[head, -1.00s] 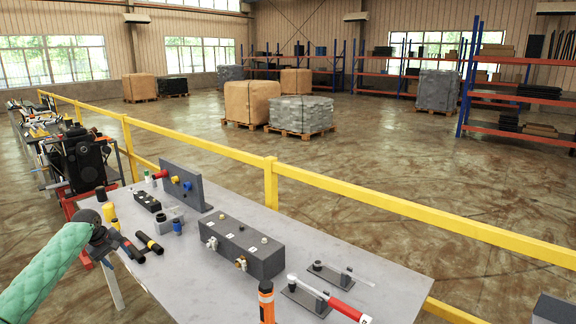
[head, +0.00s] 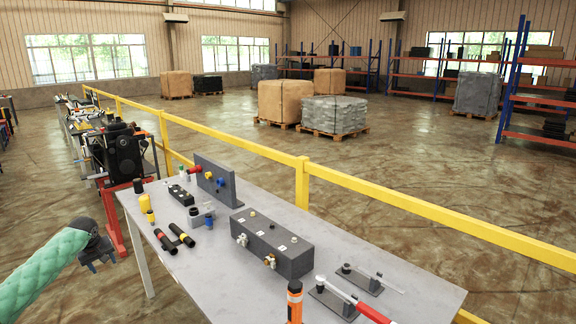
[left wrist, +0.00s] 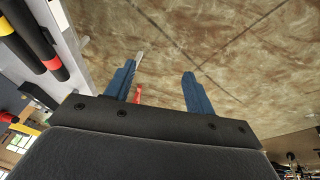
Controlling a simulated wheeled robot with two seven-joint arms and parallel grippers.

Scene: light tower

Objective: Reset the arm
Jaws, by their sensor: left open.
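My left gripper (head: 97,262) is at the lower left of the head view, at the end of my green-sleeved arm. It hangs over the floor, left of the grey worktable (head: 185,290) and apart from it. In the left wrist view my left gripper (left wrist: 158,78) has its two blue fingers spread, with nothing between them. Brown floor shows beyond the fingertips. My right gripper is in neither view.
The table carries two black tubes (head: 166,240), a dark grey box (head: 270,246), an upright plate (head: 215,180) and an orange-and-black cylinder (head: 294,300). A yellow rail (head: 400,208) runs behind. Black machinery (head: 122,155) stands beyond the table's far left end.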

